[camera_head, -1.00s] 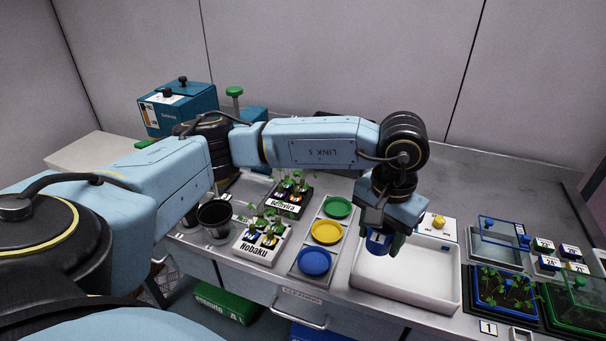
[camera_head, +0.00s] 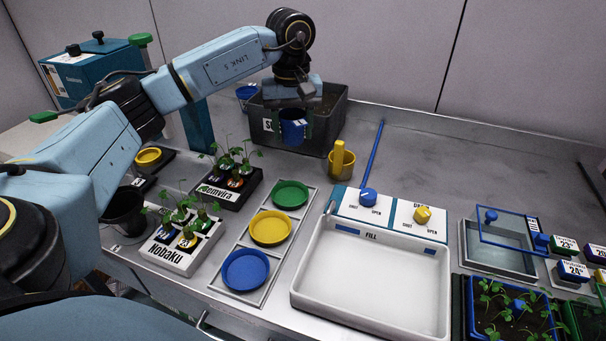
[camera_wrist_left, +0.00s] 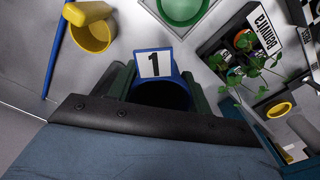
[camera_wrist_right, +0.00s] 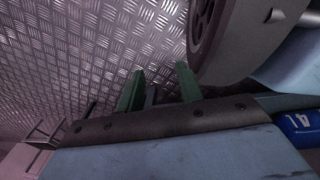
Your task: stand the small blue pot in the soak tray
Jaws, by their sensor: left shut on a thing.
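The small blue pot (camera_head: 293,131) is held upright by my left gripper (camera_head: 294,122), in front of the dark grey bin's front wall in the head view. In the left wrist view the blue pot (camera_wrist_left: 158,92) sits between the green fingers and bears a white tag "1"; its inside is dark, so its contents cannot be told. The white soak tray (camera_head: 325,300), marked FILL, lies at the front middle, and its visible inside is empty. The pot is apart from it, behind and to its left. My right gripper (camera_wrist_right: 158,88) is open over metal flooring.
The dark grey bin (camera_head: 335,121) stands at the back. A yellow cup (camera_head: 341,162), a blue stick and two dial panels stand behind the tray. Blue, yellow and green saucers (camera_head: 245,269) and seedling racks (camera_head: 180,262) are left of it. Planted trays (camera_head: 512,312) are right.

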